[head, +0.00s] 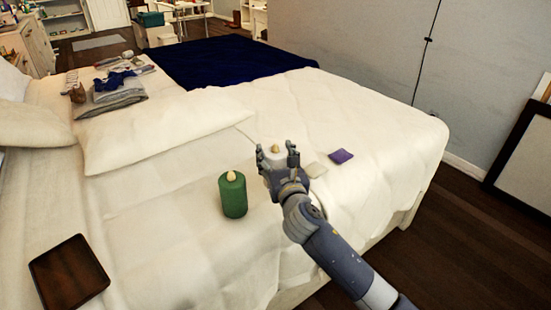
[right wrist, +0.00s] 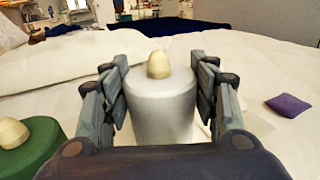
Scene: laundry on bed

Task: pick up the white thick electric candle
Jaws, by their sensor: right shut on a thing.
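The white thick electric candle (head: 274,157) stands upright between the fingers of my right gripper (head: 279,153) at the middle of the bed. In the right wrist view the candle (right wrist: 162,104) fills the space between the two fingers (right wrist: 162,95), and its cream flame tip points up. My right gripper is shut on it. Part of the candle's lower body is hidden behind my gripper. I cannot tell whether its base touches the bed. My left gripper is in neither view.
A green candle (head: 233,194) stands on the bed (head: 170,230) just left of my right gripper. A purple cloth square (head: 341,156) and a pale square (head: 314,170) lie to its right. A dark tray (head: 68,273) lies at the lower left. Folded clothes (head: 112,98) lie farther back.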

